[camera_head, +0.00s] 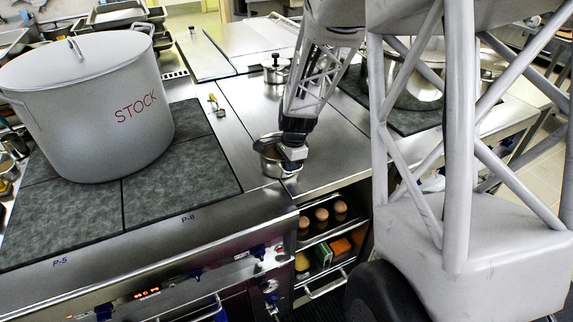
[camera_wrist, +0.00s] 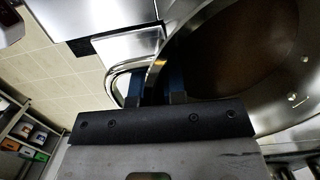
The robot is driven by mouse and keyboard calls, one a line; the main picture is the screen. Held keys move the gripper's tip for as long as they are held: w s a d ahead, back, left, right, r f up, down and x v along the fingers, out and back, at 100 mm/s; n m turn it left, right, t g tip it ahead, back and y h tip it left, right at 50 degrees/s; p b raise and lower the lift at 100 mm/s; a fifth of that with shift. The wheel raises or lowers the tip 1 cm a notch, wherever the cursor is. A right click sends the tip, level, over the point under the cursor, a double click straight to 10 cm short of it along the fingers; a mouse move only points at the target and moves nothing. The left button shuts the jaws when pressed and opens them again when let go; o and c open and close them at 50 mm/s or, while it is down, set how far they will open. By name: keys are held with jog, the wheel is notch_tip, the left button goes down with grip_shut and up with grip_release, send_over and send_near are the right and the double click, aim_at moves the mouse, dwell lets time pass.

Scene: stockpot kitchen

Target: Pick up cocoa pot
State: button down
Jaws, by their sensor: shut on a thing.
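The cocoa pot (camera_head: 281,168) is a small steel pot on the steel counter strip, near its front edge. In the wrist view the pot (camera_wrist: 285,68) fills the right side, with dark brown contents inside and a looped metal handle (camera_wrist: 118,82) at its left. My gripper (camera_head: 292,154) reaches down at the pot's near right side. In the wrist view my gripper (camera_wrist: 158,85) has its blue fingers shut on the pot at its rim, beside the handle. I cannot tell whether the pot's base touches the counter.
A big stockpot marked STOCK (camera_head: 90,105) stands on dark hob plates at left. A small lidded pot (camera_head: 276,70) stands farther back on the strip. A large shiny pan (camera_head: 415,85) is behind my arm.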

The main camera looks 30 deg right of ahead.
jog(key=shift+r, duration=0.75)
notch_tip(320, 180, up, 2)
jog(key=shift+r, duration=0.1)
jog(key=s+a, duration=0.2)
jog(key=s, duration=0.5)
jog(key=s+a+r, duration=0.1)
jog(key=s, duration=0.7)
jog(key=shift+s+a, duration=0.3)
jog(key=shift+a, duration=0.1)
jog(key=shift+r, duration=0.1)
jog(key=w+a+n, duration=0.1)
jog(key=a+n, duration=0.1)
jog(key=a, duration=0.5)
jog(key=w+a+r+n, duration=0.1)
jog(key=w+a+n, duration=0.1)
jog(key=a, duration=0.5)
jog(key=shift+a+r+n, duration=0.15)
jog(key=shift+a+n, duration=0.15)
jog(key=shift+w, duration=0.2)
